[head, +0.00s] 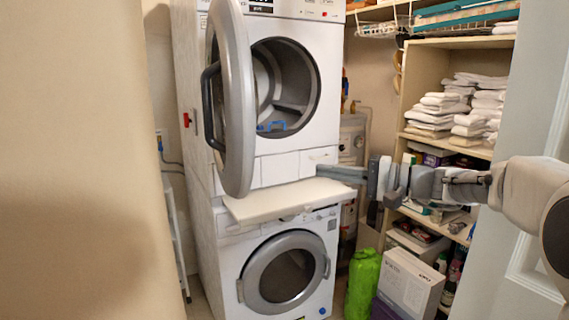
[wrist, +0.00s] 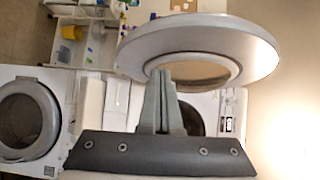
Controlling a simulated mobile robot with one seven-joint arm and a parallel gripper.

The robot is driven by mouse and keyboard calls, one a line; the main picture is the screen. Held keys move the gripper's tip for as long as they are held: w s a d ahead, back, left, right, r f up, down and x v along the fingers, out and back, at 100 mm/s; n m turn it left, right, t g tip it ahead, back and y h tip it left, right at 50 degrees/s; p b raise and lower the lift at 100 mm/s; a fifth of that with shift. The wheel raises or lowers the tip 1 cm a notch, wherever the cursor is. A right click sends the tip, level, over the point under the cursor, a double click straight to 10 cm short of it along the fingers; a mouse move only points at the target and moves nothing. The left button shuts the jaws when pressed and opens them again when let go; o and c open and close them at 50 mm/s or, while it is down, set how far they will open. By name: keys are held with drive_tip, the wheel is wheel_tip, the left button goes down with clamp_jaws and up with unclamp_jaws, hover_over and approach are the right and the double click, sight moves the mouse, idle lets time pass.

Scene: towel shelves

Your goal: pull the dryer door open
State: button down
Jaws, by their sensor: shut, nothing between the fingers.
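The dryer is the upper white machine (head: 307,100), stacked on a washer. Its round grey door (head: 233,100) stands wide open, swung out to the left, with a dark handle (head: 210,105) on its far side. The drum opening (head: 285,88) is uncovered, and something blue lies inside at its lower edge. My gripper (head: 322,172) is shut and empty, in front of the dryer's lower right and right of the door, apart from the handle. In the wrist view, the shut fingers (wrist: 161,75) overlap the door ring (wrist: 200,35) in the picture; the gap between them is unclear.
A pale pull-out shelf (head: 285,199) juts out between the machines, below my gripper. The washer door (head: 283,272) is closed. Shelves with folded towels (head: 435,113) stand at right. A green bag (head: 363,285) and a white box (head: 411,278) stand on the floor.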

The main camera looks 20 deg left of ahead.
drive_tip(key=s+a+p, duration=0.1)
drive_tip(key=a+p, duration=0.1)
drive_tip(key=a, duration=1.1)
drive_tip(key=shift+s+r+p, duration=0.15)
drive_tip(key=shift+s+p, duration=0.15)
drive_tip(key=shift+s, duration=0.1)
